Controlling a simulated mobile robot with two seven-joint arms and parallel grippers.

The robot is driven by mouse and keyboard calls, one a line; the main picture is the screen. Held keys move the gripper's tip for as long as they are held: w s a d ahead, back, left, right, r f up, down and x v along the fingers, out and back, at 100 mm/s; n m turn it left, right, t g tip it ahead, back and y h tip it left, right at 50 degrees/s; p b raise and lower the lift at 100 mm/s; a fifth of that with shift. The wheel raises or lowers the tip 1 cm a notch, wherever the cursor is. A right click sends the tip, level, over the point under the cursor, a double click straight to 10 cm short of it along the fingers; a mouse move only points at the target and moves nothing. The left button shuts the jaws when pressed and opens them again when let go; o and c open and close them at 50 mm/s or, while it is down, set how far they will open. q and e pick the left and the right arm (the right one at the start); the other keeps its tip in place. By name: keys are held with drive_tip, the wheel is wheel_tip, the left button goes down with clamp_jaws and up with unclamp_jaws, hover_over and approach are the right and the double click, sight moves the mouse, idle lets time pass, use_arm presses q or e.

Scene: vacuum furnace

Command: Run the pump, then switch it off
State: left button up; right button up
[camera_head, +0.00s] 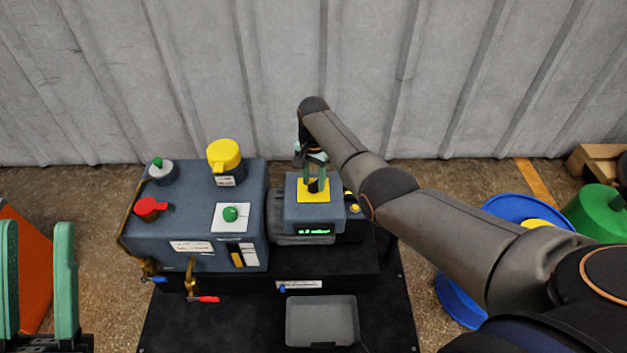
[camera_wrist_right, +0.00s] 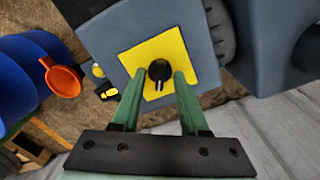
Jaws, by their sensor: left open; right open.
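The pump (camera_head: 302,215) is a blue-grey box with a dark ribbed motor, right of the larger furnace box. On its top is a yellow plate (camera_head: 313,196) with a black rotary knob (camera_head: 313,186). A small display (camera_head: 314,231) on its front glows green. My right gripper (camera_head: 315,175) is over the plate. In the right wrist view its green fingers (camera_wrist_right: 156,85) are open, one on each side of the black knob (camera_wrist_right: 159,70); I cannot tell whether they touch it. My left gripper (camera_head: 39,225) is open and empty at the left edge.
The furnace box (camera_head: 180,222) carries a yellow cap (camera_head: 224,154), a red handle (camera_head: 150,208) and a green button (camera_head: 230,213). Red (camera_head: 204,299) and blue (camera_head: 154,279) valve levers stick out in front. A grey tray (camera_head: 322,321) lies in front. Blue drums (camera_head: 459,302) stand right.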

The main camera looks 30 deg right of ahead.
clamp_jaws()
idle(0.8)
drive_tip(key=n+p, duration=0.1)
drive_tip(key=n, duration=0.2)
drive_tip(key=shift+r, duration=0.1)
drive_tip(key=n, duration=0.2)
drive_tip(key=shift+n+p, duration=0.3)
drive_tip(key=shift+p, duration=0.1)
drive_tip(key=n, duration=0.6)
drive_tip(key=shift+n, duration=0.3)
